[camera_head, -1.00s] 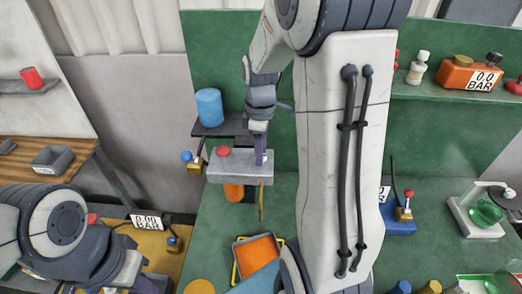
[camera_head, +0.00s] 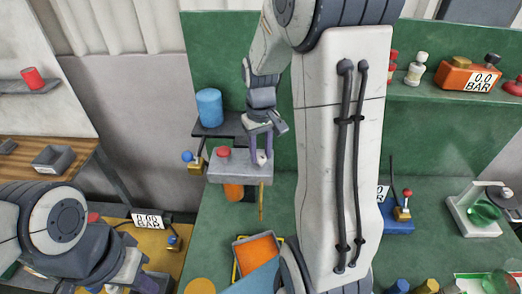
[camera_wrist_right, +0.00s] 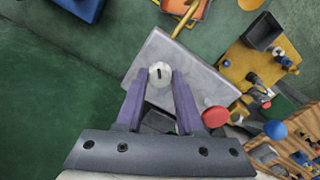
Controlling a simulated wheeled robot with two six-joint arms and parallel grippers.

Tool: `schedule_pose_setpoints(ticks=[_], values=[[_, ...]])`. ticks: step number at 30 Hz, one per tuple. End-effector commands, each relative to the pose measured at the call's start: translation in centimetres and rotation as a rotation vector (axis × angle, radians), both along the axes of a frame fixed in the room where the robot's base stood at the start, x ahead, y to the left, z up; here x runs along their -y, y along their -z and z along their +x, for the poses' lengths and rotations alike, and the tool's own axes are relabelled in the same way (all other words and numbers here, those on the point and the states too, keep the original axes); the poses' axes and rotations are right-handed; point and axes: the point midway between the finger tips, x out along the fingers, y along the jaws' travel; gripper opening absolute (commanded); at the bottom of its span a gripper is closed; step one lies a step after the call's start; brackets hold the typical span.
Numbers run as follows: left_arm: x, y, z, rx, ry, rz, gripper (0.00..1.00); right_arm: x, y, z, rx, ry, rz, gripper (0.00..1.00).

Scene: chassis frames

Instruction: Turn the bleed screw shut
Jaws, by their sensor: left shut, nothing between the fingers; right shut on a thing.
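The bleed screw (camera_wrist_right: 160,74) is a small round white head with a dark slot, set on a pale grey block (camera_wrist_right: 190,50). In the head view the screw (camera_head: 262,158) is a small pale spot on top of the same grey block (camera_head: 240,172). My right gripper (camera_wrist_right: 158,76) is shut on the screw, one purple finger on each side of it; it points down at the block in the head view (camera_head: 261,156). My left gripper (camera_head: 147,285) is at the lower left, away from the block, with its fingertips partly cut off by the frame edge.
A red knob (camera_head: 223,152) stands on the block beside the screw. A blue cylinder (camera_head: 209,107) stands on a dark shelf behind it. A blue-knobbed valve (camera_head: 194,164) is close on the left. An orange tray (camera_head: 258,250) lies below. My right arm hides the middle of the bench.

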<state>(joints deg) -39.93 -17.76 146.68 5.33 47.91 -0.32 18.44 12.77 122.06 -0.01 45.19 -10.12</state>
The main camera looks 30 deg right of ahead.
Motion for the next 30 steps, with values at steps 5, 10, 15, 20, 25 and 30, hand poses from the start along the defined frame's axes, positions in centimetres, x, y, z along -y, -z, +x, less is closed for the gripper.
schedule_pose_setpoints(ticks=[5,10,15,20,25,30], values=[[0.0,-0.23,0.0,0.0,0.0,0.0,0.0,0.05,-0.12,0.02,0.002,0.169,-0.001,0.0],[0.0,-0.36,0.0,0.0,0.001,0.0,0.0,0.08,-0.13,0.03,0.002,0.328,-0.001,0.0],[-0.01,-0.47,0.0,0.0,0.001,0.0,0.0,0.08,-0.13,0.03,0.002,0.472,-0.001,0.0],[0.0,-0.55,0.0,0.0,0.001,0.0,0.0,0.09,-0.13,0.02,0.002,0.583,-0.001,0.0],[0.0,-0.61,0.0,0.0,0.001,0.0,0.0,0.1,-0.12,0.02,0.002,0.668,-0.001,0.0],[0.0,-0.64,-0.01,0.0,0.001,0.0,0.0,0.11,-0.11,0.0,0.002,0.719,-0.001,0.0]])
